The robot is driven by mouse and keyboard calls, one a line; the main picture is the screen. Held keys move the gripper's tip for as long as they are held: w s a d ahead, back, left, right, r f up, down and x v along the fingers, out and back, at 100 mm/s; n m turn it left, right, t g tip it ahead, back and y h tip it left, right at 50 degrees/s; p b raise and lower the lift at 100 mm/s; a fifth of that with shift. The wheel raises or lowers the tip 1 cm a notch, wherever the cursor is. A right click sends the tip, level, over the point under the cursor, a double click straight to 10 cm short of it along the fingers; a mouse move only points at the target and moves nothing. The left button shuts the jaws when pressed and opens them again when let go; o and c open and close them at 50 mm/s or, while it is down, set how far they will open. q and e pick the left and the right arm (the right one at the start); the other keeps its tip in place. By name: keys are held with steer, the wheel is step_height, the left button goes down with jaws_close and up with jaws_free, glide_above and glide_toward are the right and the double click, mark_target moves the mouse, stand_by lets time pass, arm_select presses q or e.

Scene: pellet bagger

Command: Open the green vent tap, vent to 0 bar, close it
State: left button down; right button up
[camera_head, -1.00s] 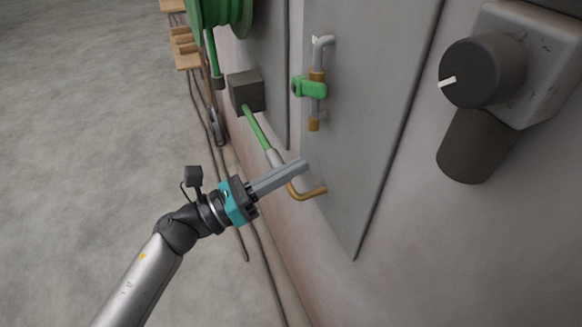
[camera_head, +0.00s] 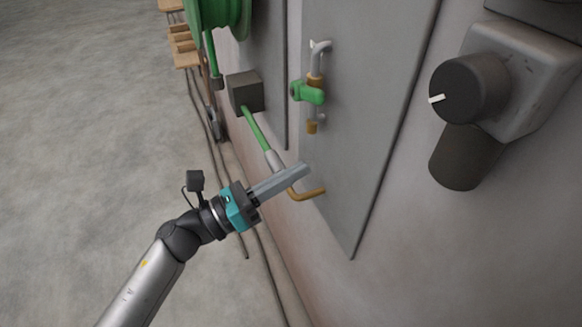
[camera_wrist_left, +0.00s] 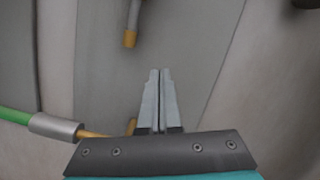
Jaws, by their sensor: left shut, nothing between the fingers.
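The green vent tap (camera_head: 307,92) sits on a short vertical pipe on the grey wall panel, its lever pointing out to the left. Below it the pipe ends in a brass outlet (camera_head: 312,127), which also shows at the top of the left wrist view (camera_wrist_left: 130,39). My left gripper (camera_head: 305,168) is shut and empty, its fingers below the tap and apart from it, in front of the bent brass pipe (camera_head: 308,194). In the left wrist view the closed fingers (camera_wrist_left: 159,72) point up towards the panel. No pressure gauge shows. My right gripper is not in view.
A green hose (camera_head: 254,127) with a metal end runs from a dark box (camera_head: 246,92) down past my left fingers. A black knob (camera_head: 470,90) with a white mark sticks out from the wall at right. Open floor (camera_head: 90,140) lies at left.

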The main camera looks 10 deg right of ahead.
arm_select(q)
steer(key=n+p, duration=0.1)
steer(key=s+r+n+p, duration=0.1)
steer(key=s+n+p, duration=0.1)
steer(key=shift+s+d+r+t+y, duration=0.1)
steer(key=shift+d+r+t+y, duration=0.1)
steer(key=shift+d+t+y, duration=0.1)
stand_by(0.5)
stand_by(1.3)
